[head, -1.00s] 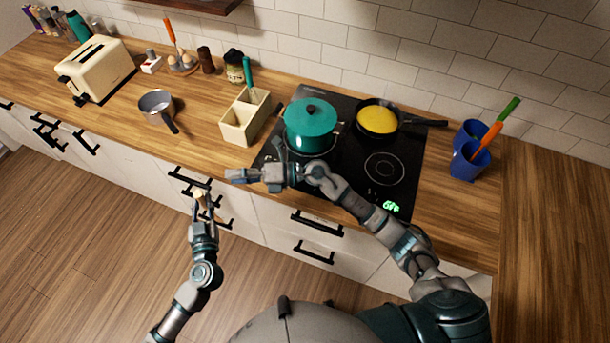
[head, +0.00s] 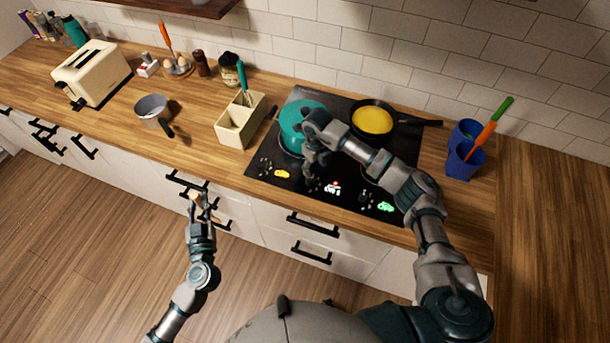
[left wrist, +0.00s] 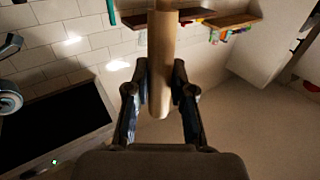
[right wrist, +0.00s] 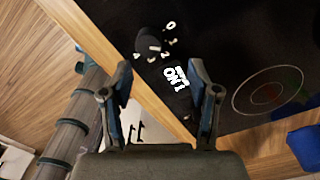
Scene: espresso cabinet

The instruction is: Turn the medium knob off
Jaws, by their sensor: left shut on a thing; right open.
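The black cooktop (head: 268,153) carries a row of controls along its front edge. Beside them glow an orange label (head: 282,174), a white ON label (head: 332,188) and a green label (head: 385,207). My left gripper (head: 203,214) is shut on a wooden rod (left wrist: 160,60), low before the drawers.
A teal pot (head: 292,122) stands close behind my right gripper. A pan (head: 374,120) with yellow food sits at the back right. Bare counter lies between saucepan (head: 152,110) and holder.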

